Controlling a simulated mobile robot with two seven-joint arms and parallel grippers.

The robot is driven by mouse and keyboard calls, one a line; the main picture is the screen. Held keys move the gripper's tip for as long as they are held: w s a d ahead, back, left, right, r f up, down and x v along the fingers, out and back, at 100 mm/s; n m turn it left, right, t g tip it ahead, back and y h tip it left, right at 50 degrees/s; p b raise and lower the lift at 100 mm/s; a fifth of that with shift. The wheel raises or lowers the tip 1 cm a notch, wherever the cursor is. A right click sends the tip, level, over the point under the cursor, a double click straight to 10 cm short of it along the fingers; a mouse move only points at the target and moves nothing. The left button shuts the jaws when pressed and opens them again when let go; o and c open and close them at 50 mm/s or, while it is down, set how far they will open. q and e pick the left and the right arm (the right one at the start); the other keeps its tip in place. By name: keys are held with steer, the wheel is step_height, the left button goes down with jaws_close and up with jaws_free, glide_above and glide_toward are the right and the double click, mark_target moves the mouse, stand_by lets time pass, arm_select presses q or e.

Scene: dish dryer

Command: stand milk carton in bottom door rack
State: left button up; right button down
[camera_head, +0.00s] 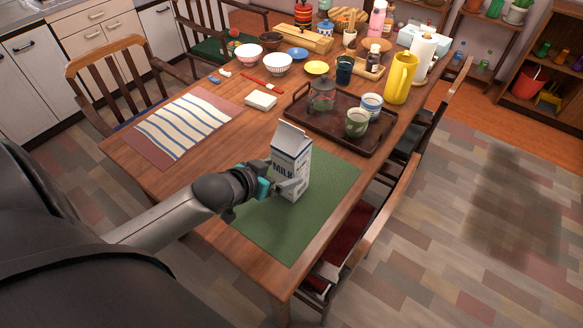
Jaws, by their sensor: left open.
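The milk carton (299,158) is white and dark grey with a gable top and "MILK" lettering. It stands upright on the green placemat (268,232) at the near end of the wooden table. My left gripper (288,187) is open at the carton's lower left side, with its fingers overlapping the carton's lower part in the picture. I cannot tell whether the fingers touch the carton or straddle it. My right gripper and a door rack are not in view.
A dark tray (322,133) with a glass jar and cups lies just behind the carton. A striped placemat (187,125) lies to the left. Bowls, a yellow pitcher (401,78) and a paper roll crowd the far end. Chairs flank the table; the floor at right is clear.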

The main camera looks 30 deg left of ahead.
arm_select(q)
steer(key=shift+w+f, duration=0.3)
steer(key=shift+w, duration=0.2)
steer(key=shift+w+f+b, duration=0.35)
steer(key=shift+w+b, duration=0.05)
steer(key=shift+w, duration=0.05)
steer(key=b+x, duration=0.1)
steer(key=x, duration=0.2)
steer(key=shift+w+f+b, duration=0.25)
steer(key=shift+w+b, duration=0.05)
steer(key=shift+b, duration=0.1)
steer(key=shift+w, duration=0.15)
steer(key=c, duration=0.9)
jaws_close()
steer(key=shift+w+r, duration=0.1)
steer(key=shift+r, duration=0.1)
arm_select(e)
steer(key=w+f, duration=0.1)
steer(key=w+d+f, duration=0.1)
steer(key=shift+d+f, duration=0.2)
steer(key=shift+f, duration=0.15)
